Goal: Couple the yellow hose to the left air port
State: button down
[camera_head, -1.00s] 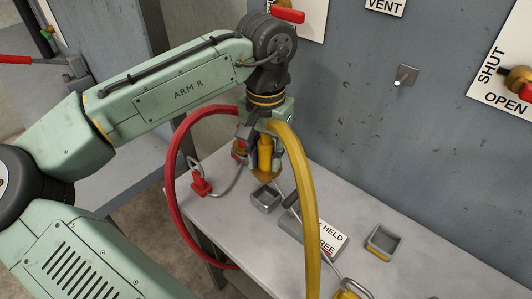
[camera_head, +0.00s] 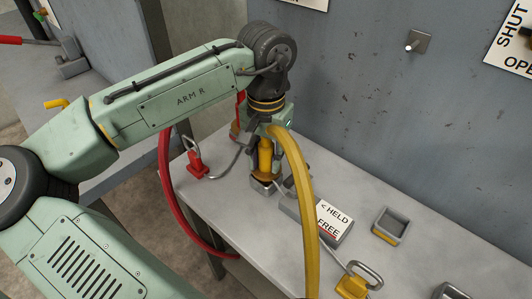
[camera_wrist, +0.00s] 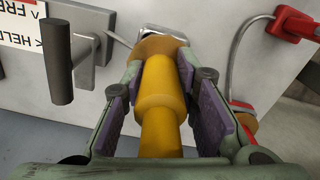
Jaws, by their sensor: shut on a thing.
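My gripper (camera_head: 264,165) is shut on the yellow coupling (camera_wrist: 164,88) at the end of the yellow hose (camera_head: 302,205). The coupling points down at the bench. Its wider, brownish-yellow front end is at a small grey square holder (camera_head: 262,187), which it mostly covers in the head view. In the wrist view the coupling lies between both finger pads, and its front end overlaps a metal rim (camera_wrist: 162,31). I cannot tell whether it is seated there or just above. No port is labelled as the left air port in view.
A lever box with a HELD/FREE plate (camera_head: 333,220) stands just right of the coupling. A second square holder (camera_head: 391,225) is farther right. A red hose (camera_head: 166,185), a red tag (camera_head: 197,166) and a yellow tag (camera_head: 352,285) are nearby. The grey wall (camera_head: 350,100) rises behind.

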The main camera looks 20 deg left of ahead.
jog(key=shift+f, duration=0.7)
dwell(0.7)
jog(key=c, duration=1.2)
grip_release()
notch_tip(320, 180, up, 12)
